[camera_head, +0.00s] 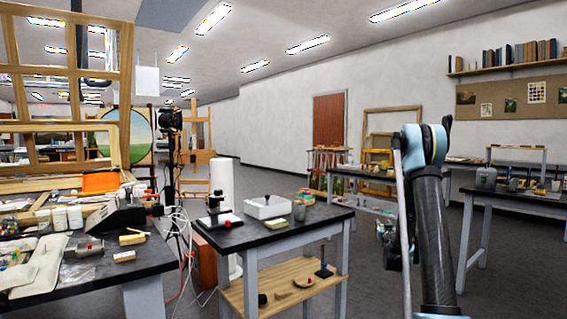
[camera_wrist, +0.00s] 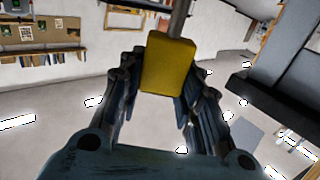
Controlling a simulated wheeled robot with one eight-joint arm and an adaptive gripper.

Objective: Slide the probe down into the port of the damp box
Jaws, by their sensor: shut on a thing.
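In the wrist view, my gripper (camera_wrist: 165,85) is shut on the yellow handle of the probe (camera_wrist: 168,64). A grey rod runs from the handle out of the top edge, so the probe's far end is out of view. In the head view, my gripper is mostly hidden beside my arm at the right, and I cannot make out the probe there. A white box (camera_head: 268,206), which looks like the damp box, sits on the dark-topped middle table, left of my arm. A small dark spot shows on its top; I cannot tell if this is the port.
The middle table (camera_head: 305,221) also bears a microscope-like device (camera_head: 216,205), a green-and-yellow block (camera_head: 276,224) and small jars. A cluttered workbench (camera_head: 150,258) stands at the left. More tables stand behind my arm at the right. Grey floor is open between the middle table and my arm.

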